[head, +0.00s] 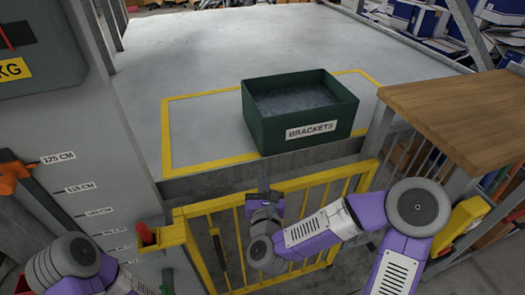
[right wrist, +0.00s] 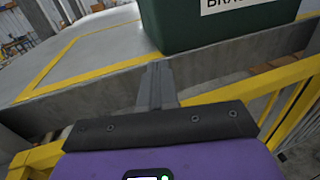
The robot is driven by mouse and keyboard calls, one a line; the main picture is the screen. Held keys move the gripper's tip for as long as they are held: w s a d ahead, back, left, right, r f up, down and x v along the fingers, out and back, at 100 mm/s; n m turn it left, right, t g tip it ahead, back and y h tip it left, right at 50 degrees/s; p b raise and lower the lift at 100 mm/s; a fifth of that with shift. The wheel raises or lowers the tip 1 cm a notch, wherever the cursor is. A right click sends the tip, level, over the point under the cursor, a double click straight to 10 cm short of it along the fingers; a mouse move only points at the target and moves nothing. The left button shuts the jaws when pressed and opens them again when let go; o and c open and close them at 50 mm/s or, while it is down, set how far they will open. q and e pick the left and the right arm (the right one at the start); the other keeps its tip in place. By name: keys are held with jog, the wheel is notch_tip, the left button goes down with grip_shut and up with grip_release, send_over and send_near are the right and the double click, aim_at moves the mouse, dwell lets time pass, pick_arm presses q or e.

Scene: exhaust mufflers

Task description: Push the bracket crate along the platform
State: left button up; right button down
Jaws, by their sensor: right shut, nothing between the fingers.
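The green bracket crate (head: 298,110), labelled BRACKETS, stands upright on the grey platform (head: 215,130) near its front edge, partly inside a yellow outlined rectangle. Its inside looks grey, with contents that I cannot make out. It also shows at the top of the right wrist view (right wrist: 215,25), cut off by the frame. My right gripper (head: 263,180) is shut and empty in front of the platform's front edge, below and left of the crate's front face. In the right wrist view its closed fingers (right wrist: 157,85) point toward the platform, apart from the crate. My left gripper is not in view; only my left arm shows.
A yellow gate (head: 300,183) stands in front of the platform. A wooden-topped bench (head: 455,105) is at right, and a grey panel with height marks (head: 75,160) at left. Blue and white boxes (head: 410,15) lie at back right. The platform behind the crate is clear.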

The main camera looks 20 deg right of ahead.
aim_at(262, 152)
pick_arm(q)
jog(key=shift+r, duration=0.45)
pick_arm(e)
jog(key=x, duration=0.8)
jog(key=shift+w+d, duration=0.15)
